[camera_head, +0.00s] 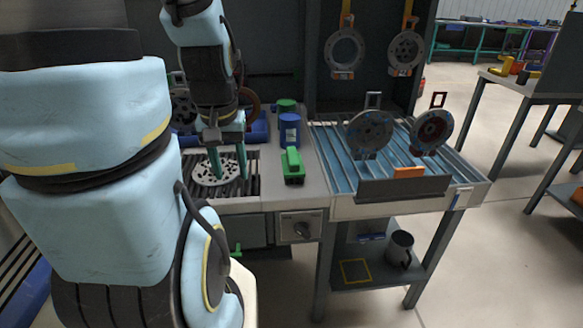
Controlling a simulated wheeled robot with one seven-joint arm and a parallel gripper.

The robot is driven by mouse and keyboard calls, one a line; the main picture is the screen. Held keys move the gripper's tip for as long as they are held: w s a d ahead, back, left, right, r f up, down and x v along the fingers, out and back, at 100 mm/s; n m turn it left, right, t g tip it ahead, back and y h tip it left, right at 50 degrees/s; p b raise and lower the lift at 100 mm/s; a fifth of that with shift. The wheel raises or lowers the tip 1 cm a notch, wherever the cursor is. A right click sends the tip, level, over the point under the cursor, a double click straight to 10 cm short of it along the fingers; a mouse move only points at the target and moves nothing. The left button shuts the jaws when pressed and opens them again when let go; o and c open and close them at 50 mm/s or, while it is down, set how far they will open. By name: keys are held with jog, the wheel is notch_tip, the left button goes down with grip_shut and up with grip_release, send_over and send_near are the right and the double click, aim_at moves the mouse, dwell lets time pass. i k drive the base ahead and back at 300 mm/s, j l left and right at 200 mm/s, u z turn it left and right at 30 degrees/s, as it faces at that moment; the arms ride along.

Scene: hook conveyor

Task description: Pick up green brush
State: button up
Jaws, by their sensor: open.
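The green brush (292,167) lies on the grey work surface, in the middle of the view, in front of a blue can. My gripper (228,172) points down over the slatted grate to the left of the brush. Its two green-tinted fingers are apart, with nothing seen between them. The fingers are clear of the brush. A round perforated metal disc (210,174) lies on the grate beneath the gripper; I cannot tell whether the fingertips touch it.
The blue can (289,131) stands behind the brush, with a green-topped container (286,105) farther back. To the right is a slatted blue table (336,165) with two upright discs. More discs hang from yellow hooks (346,22). My arm covers the left side.

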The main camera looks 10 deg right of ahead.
aim_at(293, 166)
jog(key=l+u, duration=0.35)
jog(key=k+l+u, duration=0.15)
jog(key=l+u, duration=0.2)
jog(key=k+l+u, duration=0.15)
jog(key=l+u, duration=0.2)
jog(key=k+l+u, duration=0.2)
jog(key=u, duration=0.2)
jog(key=l, duration=0.1)
